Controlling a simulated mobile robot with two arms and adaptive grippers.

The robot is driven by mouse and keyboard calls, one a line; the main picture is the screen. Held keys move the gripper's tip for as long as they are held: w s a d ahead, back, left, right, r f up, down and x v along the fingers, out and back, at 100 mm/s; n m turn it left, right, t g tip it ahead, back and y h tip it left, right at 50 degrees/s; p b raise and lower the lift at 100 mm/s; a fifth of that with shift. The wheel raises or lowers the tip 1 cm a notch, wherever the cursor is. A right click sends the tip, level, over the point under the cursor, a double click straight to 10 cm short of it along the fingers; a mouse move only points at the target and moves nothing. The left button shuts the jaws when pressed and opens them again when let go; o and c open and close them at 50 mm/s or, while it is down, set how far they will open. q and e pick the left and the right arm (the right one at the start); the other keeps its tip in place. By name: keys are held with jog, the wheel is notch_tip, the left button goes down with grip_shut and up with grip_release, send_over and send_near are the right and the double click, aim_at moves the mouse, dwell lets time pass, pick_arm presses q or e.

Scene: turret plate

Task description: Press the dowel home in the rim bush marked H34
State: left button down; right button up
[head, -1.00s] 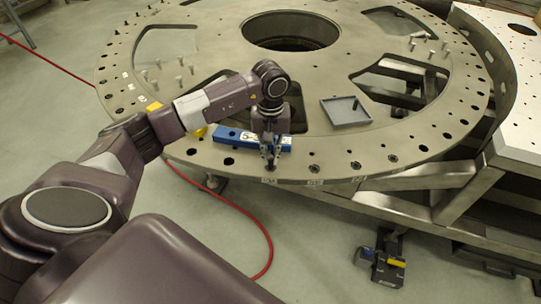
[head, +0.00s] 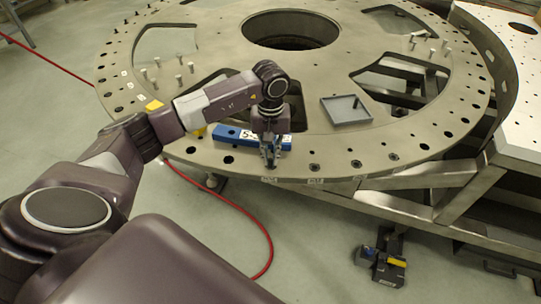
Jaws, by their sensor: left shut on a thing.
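The large round turret plate (head: 225,75) has a rim with many holes and bushes. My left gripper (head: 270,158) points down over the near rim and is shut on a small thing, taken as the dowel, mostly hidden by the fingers. Its fingertips are at the rim bush just behind a small pale label (head: 268,180). I cannot read the label, so I cannot tell which one is H34. How deep the dowel sits is hidden. My right gripper is not in view.
A blue bar (head: 228,134) with a white label lies on the rim behind my gripper. A grey square tray (head: 345,109) is on the plate to the right. Two more rim bushes (head: 314,167) (head: 356,163) lie to the right. Several pins stand on the plate at the left.

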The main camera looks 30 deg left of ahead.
pick_arm(q)
jog(key=shift+s+f, duration=0.1)
jog(key=shift+f, duration=0.3)
dwell(0.4)
jog(key=c, duration=2.1)
grip_release()
jog(key=shift+r, duration=0.2)
jog(key=shift+r+p, duration=1.45)
jog(key=shift+r, duration=1.95)
